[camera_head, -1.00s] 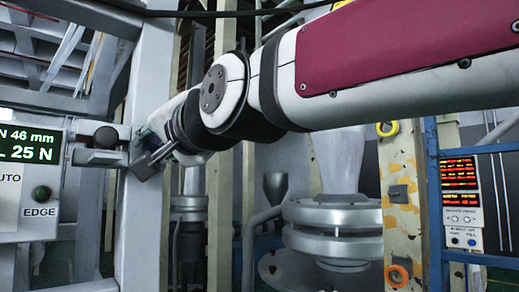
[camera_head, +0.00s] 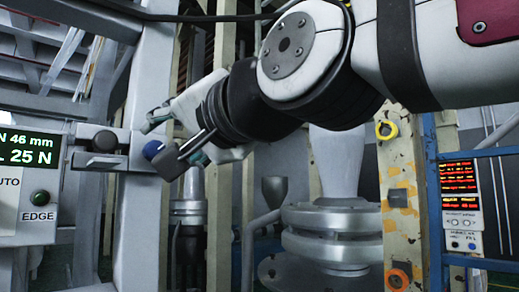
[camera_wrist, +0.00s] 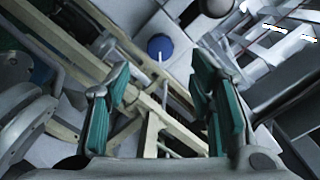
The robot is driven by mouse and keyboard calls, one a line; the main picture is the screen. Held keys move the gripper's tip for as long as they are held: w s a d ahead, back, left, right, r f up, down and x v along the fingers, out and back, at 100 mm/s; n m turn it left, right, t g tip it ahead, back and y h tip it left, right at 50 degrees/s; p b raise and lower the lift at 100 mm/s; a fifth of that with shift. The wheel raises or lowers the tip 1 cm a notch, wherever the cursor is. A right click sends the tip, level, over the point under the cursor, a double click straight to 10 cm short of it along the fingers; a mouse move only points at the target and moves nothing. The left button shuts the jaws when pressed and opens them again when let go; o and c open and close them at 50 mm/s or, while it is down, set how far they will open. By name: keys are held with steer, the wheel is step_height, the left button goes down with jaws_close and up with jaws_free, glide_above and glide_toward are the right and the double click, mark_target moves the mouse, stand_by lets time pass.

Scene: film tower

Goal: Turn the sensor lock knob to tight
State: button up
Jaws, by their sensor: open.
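A round blue knob (camera_head: 152,150) shows at the right end of the grey bracket on the upright frame post. I take it to be the sensor lock knob. It also shows in the wrist view (camera_wrist: 160,46), above and beyond my fingertips, roughly centred between them. My gripper (camera_head: 168,138) is open, with teal finger pads, close to the right of the knob in the head view. In the wrist view my gripper (camera_wrist: 162,72) holds nothing, and no contact with the knob shows. Any marking for tight cannot be seen.
A black rounded part (camera_head: 105,140) sits on the bracket left of the blue knob. A display panel (camera_head: 30,185) reading 25 N, with a green EDGE button, stands at the left. Beige posts, a flanged pipe (camera_head: 335,232) and a blue rack (camera_head: 433,200) stand right.

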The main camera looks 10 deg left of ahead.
steer(key=shift+v, duration=2.05)
steer(key=shift+f, duration=0.1)
